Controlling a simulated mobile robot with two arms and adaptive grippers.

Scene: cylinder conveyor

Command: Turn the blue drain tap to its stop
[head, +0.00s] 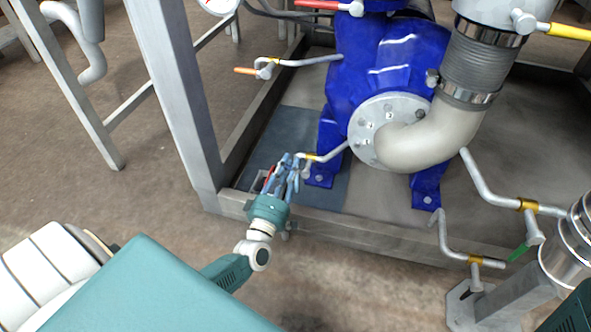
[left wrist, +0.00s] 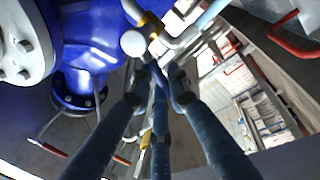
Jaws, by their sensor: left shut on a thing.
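The drain tap is on a thin bent pipe low on the blue pump. Its brass collar (head: 312,157) shows just right of my left gripper's fingertips in the head view. In the left wrist view the brass collar (left wrist: 152,27) and a pale round end (left wrist: 133,43) are just beyond the fingertips. My left gripper (head: 291,160) has its blue-grey fingers drawn together at the tap, and they also meet in the left wrist view (left wrist: 160,75). The fingers hide most of the tap's blue handle, so its angle cannot be told. My right gripper is not in view.
The blue pump (head: 375,70) with its flange and pale elbow pipe (head: 430,140) stands right of the tap. A metal frame post (head: 180,90) rises left of my gripper. Other taps have orange (head: 244,71), green (head: 518,252) and yellow (head: 570,32) handles.

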